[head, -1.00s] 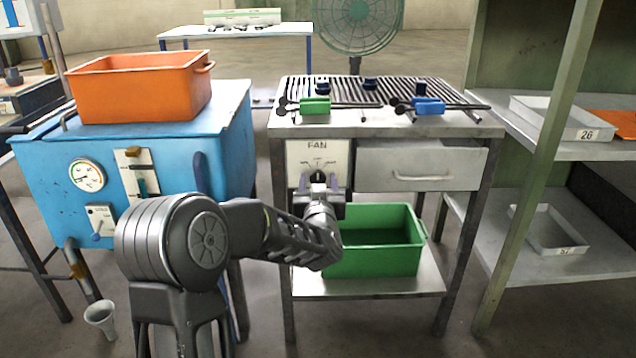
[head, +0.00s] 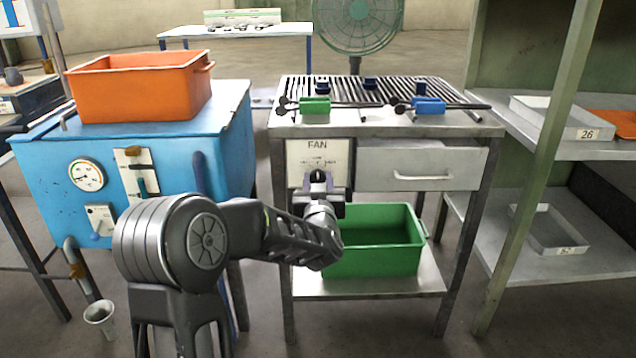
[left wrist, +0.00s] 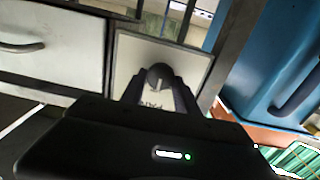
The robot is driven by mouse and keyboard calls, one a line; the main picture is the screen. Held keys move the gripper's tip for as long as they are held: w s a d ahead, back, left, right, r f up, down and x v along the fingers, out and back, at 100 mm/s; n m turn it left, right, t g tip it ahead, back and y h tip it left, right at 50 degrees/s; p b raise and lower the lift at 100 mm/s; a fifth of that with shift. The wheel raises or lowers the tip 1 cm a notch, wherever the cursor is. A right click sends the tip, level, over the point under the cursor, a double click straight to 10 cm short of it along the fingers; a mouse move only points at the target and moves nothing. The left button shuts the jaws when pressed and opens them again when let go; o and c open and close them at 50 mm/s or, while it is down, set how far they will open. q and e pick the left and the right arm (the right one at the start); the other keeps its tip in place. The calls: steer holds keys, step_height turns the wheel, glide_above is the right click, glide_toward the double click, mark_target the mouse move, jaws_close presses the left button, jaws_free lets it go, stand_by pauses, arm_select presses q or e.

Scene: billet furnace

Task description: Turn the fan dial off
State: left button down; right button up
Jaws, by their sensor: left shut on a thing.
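The white fan panel (head: 300,160), labelled FAN, is on the front left of the metal table. Its dark round dial (left wrist: 158,76) shows in the left wrist view, with a light pointer mark on its face. My left gripper (left wrist: 157,92) is at the panel, with one finger on each side of the dial, shut on it. In the head view the left gripper (head: 320,183) covers the dial and the lower part of the panel. The fan (head: 358,22) stands behind the table. My right gripper is not in view.
A closed drawer (head: 420,166) is right of the panel. A green bin (head: 375,262) sits on the lower shelf under it. A blue box (head: 50,160) carrying an orange bin (head: 135,95) stands left. A green shelf post (head: 535,170) is at right.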

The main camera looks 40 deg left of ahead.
arm_select(q)
steer(key=n+b, duration=0.4)
steer(key=n, duration=0.1)
steer(key=shift+f+b, duration=0.2)
steer(key=shift+b, duration=0.1)
steer(key=shift+s+a+r+n+b, duration=0.1)
steer(key=shift+n+b, duration=1.1)
steer(key=shift+n, duration=0.6)
steer(key=c, duration=0.9)
jaws_free()
steer(key=p+v, duration=0.2)
steer(key=v, duration=0.6)
